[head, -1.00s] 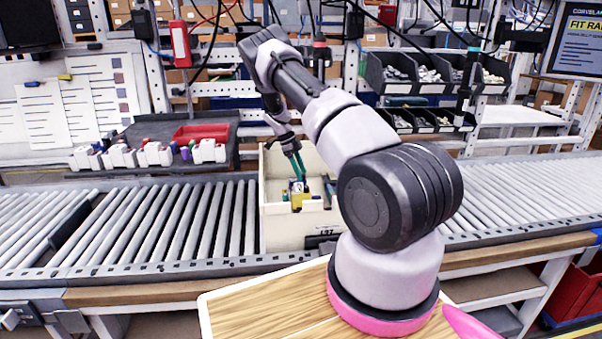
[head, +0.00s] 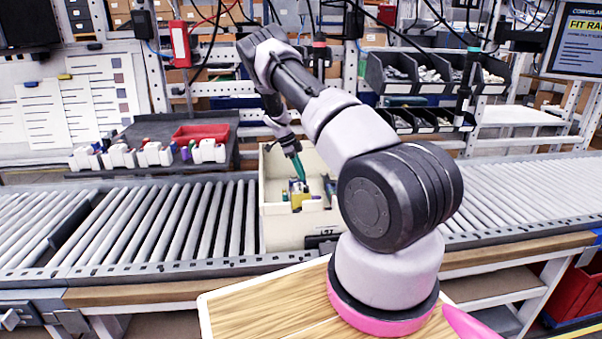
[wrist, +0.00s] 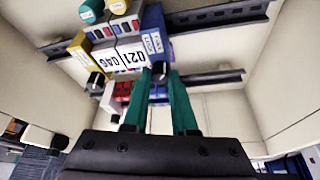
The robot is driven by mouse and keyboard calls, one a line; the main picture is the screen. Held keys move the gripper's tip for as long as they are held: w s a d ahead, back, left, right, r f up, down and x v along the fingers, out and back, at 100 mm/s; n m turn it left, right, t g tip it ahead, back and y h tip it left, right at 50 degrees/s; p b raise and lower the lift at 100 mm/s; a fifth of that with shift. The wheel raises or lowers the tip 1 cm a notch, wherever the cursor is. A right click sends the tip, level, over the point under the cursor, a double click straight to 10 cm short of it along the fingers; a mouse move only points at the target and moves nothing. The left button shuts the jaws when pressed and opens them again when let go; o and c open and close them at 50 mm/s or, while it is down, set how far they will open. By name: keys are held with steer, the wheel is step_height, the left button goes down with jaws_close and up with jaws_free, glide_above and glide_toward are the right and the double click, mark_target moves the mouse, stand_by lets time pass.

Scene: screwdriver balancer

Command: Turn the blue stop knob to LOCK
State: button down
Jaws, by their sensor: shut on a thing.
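A blue stop block (wrist: 153,33) with small white labels stands in the cream bin (head: 285,233); the label words are too small to read surely. In the head view my gripper (head: 302,182) reaches down into the bin, and the knob is hidden there.
Beside the blue block are a white numbered block (wrist: 122,55) and a yellow block (wrist: 78,55) with a black knob (wrist: 96,81). Dark rails (wrist: 215,78) run along the bin. The bin walls stand close around; the bin rests on a roller conveyor (head: 190,215).

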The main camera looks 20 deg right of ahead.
steer(key=n+t, duration=0.1)
steer(key=n, duration=0.3)
steer(key=shift+s+h, duration=0.15)
steer(key=shift+h, duration=0.15)
steer(key=n+t, duration=0.2)
steer(key=n, duration=0.2)
steer(key=shift+s+n, duration=0.1)
steer(key=shift+n, duration=0.2)
steer(key=n+t, duration=0.1)
steer(key=n, duration=0.3)
steer(key=shift+s+t, duration=0.1)
steer(key=shift+t, duration=0.3)
steer(key=shift+d+n+t+y, duration=0.1)
steer(key=shift+n+t+y, duration=0.3)
steer(key=shift+n, duration=0.65)
steer(key=shift+n+t+y, duration=0.3)
steer(key=shift+n+y, duration=0.1)
steer(key=shift+n, duration=0.65)
steer(key=c, duration=0.7)
jaws_free()
